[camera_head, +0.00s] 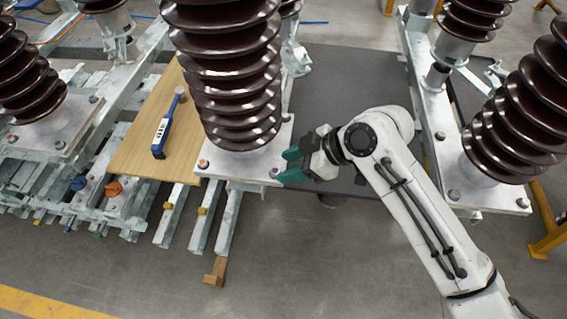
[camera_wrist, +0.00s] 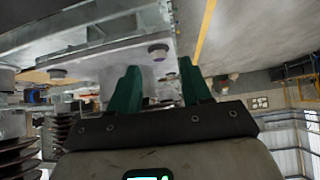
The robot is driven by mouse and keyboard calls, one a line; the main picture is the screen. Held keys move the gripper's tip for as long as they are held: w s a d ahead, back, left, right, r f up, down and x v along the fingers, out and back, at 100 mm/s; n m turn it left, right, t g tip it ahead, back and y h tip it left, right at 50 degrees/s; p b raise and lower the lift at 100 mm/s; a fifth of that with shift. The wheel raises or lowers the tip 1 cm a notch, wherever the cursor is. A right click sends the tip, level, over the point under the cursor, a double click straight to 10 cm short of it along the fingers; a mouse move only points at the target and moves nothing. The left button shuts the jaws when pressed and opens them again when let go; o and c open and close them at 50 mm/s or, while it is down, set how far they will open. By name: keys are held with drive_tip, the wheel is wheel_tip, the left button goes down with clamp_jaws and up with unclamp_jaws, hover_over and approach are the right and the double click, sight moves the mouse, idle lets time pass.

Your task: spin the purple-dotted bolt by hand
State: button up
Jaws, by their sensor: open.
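The purple-dotted bolt (camera_head: 273,172) sits at the front right corner of the metal base plate (camera_head: 240,166) under the middle brown insulator. My gripper (camera_head: 285,165) comes from the right, with its two green fingers apart and empty, their tips close to this corner. In the wrist view, a bolt head (camera_wrist: 158,52) shows under the plate edge, between the directions of my two green fingertips (camera_wrist: 159,68) and a little beyond them. I cannot tell whether a finger touches it. Its dot is not clear in the wrist view.
An orange-dotted bolt (camera_head: 204,163) sits on the same plate's left corner. The brown ribbed insulator (camera_head: 228,75) rises close above the plate. A blue handheld tool (camera_head: 167,125) lies on a wooden board (camera_head: 135,150). Another insulator (camera_head: 510,120) stands right of my arm.

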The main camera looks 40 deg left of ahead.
sight(275, 172)
drive_tip(key=shift+x, duration=1.25)
drive_tip(key=shift+c, duration=0.3)
clamp_jaws()
